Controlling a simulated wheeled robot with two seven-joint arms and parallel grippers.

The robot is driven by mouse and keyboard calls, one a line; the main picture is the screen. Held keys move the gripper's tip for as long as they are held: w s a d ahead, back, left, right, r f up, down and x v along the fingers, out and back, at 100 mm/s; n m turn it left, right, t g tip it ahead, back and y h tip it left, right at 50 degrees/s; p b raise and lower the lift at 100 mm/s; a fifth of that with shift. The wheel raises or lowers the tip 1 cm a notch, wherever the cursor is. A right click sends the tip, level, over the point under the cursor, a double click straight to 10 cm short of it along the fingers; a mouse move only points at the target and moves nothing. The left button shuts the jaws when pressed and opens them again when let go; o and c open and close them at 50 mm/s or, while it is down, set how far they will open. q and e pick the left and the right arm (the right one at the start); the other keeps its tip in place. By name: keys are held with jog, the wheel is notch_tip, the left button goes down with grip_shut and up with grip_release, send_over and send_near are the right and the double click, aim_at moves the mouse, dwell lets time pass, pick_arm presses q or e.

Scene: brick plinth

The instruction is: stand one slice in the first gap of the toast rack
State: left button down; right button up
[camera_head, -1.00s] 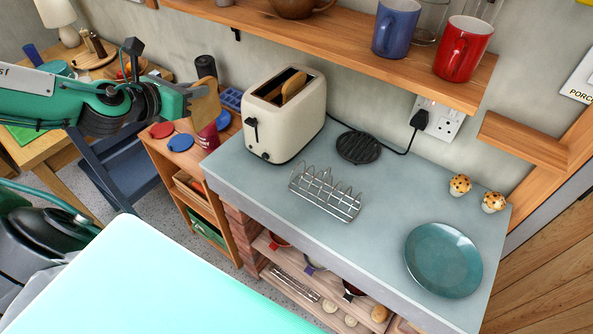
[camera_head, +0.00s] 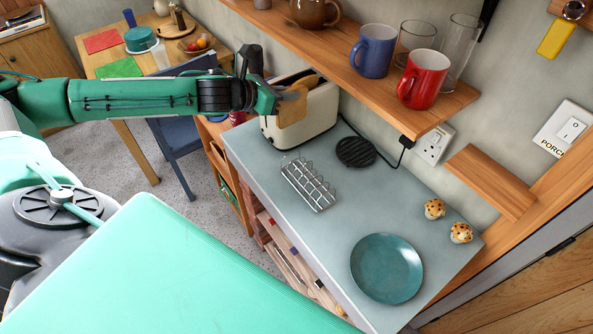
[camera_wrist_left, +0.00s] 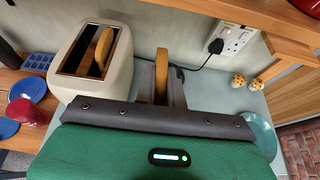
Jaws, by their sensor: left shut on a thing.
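My left gripper (camera_head: 282,98) is shut on a brown slice of toast (camera_head: 293,108), which overlaps the cream toaster (camera_head: 318,119) in the head view. In the left wrist view the held slice (camera_wrist_left: 161,70) stands upright between the fingers, right of the toaster (camera_wrist_left: 121,74). A second slice (camera_wrist_left: 103,52) sticks up from the toaster's slot. The wire toast rack (camera_head: 308,184) stands empty on the grey worktop (camera_head: 270,203), in front of the toaster and below my gripper in the picture. The wrist view does not show the rack. My right gripper is out of view.
A teal plate (camera_head: 386,268) and two speckled muffin-like things (camera_head: 434,209) are on the worktop's right part. A black round trivet (camera_head: 356,152) lies behind the rack. A wooden shelf (camera_head: 345,57) with mugs and glasses overhangs the back. Worktop between rack and plate is clear.

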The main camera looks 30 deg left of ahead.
pick_arm(q)
jog(key=shift+w+d+f, duration=0.1)
jog(key=shift+d+f, duration=0.05)
jog(key=shift+f, duration=0.1)
notch_tip(320, 180, down, 20)
jog(key=b, duration=0.3)
jog(key=shift+r+b, duration=0.2)
jog(key=shift+b, duration=0.1)
jog(key=shift+f, duration=0.1)
jog(key=c, duration=1.5)
grip_release()
